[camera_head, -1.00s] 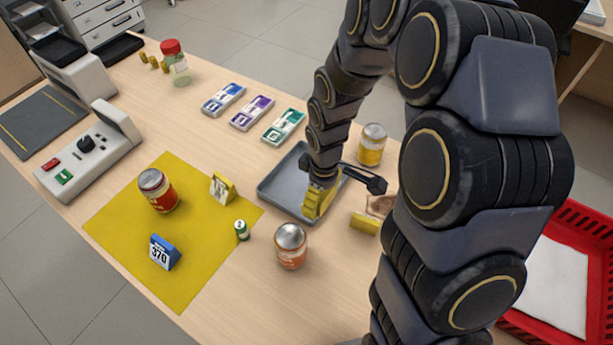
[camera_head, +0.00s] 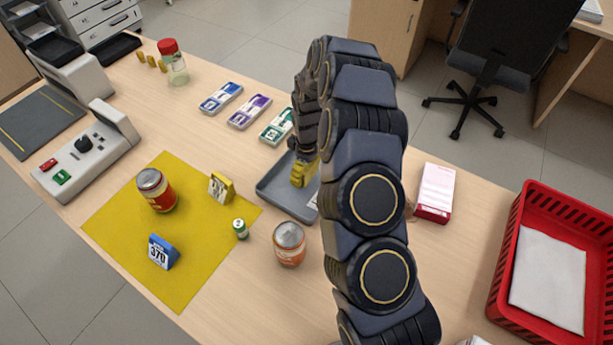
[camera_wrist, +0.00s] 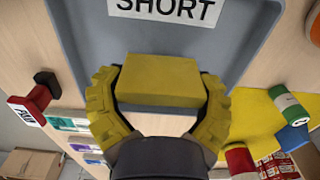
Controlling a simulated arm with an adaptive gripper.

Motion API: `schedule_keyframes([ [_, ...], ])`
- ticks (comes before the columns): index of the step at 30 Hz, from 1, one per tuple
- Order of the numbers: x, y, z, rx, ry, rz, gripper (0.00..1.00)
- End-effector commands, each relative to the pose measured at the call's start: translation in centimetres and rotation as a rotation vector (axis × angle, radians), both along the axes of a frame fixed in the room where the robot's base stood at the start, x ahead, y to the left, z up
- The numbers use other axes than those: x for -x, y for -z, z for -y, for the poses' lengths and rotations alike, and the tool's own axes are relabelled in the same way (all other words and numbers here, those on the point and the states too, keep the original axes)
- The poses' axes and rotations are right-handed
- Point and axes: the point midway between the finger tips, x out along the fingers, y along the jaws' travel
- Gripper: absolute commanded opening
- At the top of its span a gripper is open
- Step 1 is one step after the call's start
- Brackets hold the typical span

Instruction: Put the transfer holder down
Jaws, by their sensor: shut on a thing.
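My gripper (camera_wrist: 158,100) has yellow padded fingers shut on a plain yellow block, which I take to be the transfer holder (camera_wrist: 158,86). In the wrist view the block lies between both fingers, over the grey tray (camera_wrist: 245,50) with its "SHORT" label (camera_wrist: 165,10). In the head view my gripper (camera_head: 303,172) is over the tray (camera_head: 272,190), and my arm covers the tray's right part. The held block cannot be told from the fingers there. I cannot tell whether it touches the tray floor.
A yellow mat (camera_head: 180,270) bears a red-labelled jar (camera_head: 156,190), a yellow stand (camera_head: 221,187) and a blue "370" stand (camera_head: 162,252). An orange-labelled jar (camera_head: 289,244) stands near the tray. Coloured packs (camera_head: 249,112) lie behind. A red basket (camera_head: 505,265) is at right.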

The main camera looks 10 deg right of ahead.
Motion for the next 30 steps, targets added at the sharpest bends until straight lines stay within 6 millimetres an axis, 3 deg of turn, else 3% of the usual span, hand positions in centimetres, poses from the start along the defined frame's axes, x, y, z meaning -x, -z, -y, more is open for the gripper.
schedule_keyframes([
  [7,-0.2,3.1,0.0,0.001,-0.001,-0.001,0.39],
  [17,-0.2,3.4,0.0,0.001,-0.001,0.000,0.39],
  [18,-0.2,3.4,0.0,0.001,-0.001,0.000,0.85],
  [19,-0.2,3.4,0.0,0.001,-0.001,0.000,0.97],
  [30,-0.2,3.0,0.0,0.001,0.000,0.002,1.00],
])
